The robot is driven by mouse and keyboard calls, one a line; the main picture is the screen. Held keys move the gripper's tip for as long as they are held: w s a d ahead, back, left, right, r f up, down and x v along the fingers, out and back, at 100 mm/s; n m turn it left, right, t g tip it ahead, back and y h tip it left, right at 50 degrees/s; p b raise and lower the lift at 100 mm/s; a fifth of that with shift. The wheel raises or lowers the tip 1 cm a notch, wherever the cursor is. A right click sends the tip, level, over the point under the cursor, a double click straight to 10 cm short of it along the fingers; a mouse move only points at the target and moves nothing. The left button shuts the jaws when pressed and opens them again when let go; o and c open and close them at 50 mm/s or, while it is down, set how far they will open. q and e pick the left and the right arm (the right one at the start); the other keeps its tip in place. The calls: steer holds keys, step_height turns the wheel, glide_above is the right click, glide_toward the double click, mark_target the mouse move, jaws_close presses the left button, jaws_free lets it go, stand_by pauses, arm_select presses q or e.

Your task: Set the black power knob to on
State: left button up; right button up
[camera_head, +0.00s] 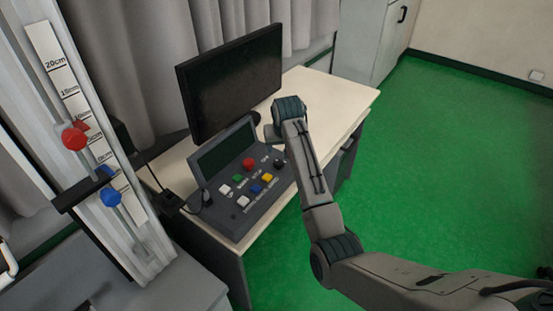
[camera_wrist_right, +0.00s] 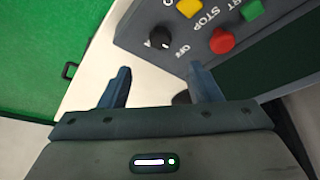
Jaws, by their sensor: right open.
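The black power knob (camera_wrist_right: 160,38) is on the corner of the grey control box, with the label OFF beside it, in the right wrist view. In the head view the knob (camera_head: 280,163) shows at the right end of the sloped control box (camera_head: 238,226). My right gripper (camera_wrist_right: 160,77) is open, and nothing is between its fingers. The knob lies ahead of the gap between the fingertips, apart from them. In the head view my right gripper (camera_head: 271,133) is mostly hidden behind its own wrist, above the desk beyond the box. My left gripper is not in view.
A red button (camera_head: 249,163) and several coloured buttons sit near the knob. A black monitor (camera_head: 232,84) stands behind the box on the pale desk (camera_head: 334,94). A drop tower (camera_head: 72,95) with a red and a blue knob stands at left. Green floor lies right.

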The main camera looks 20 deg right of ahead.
mark_target(279, 162)
steer(key=p+x, duration=0.1)
steer(key=x, duration=0.8)
steer(key=shift+f, duration=0.15)
steer(key=shift+x, duration=0.75)
steer(key=c, duration=1)
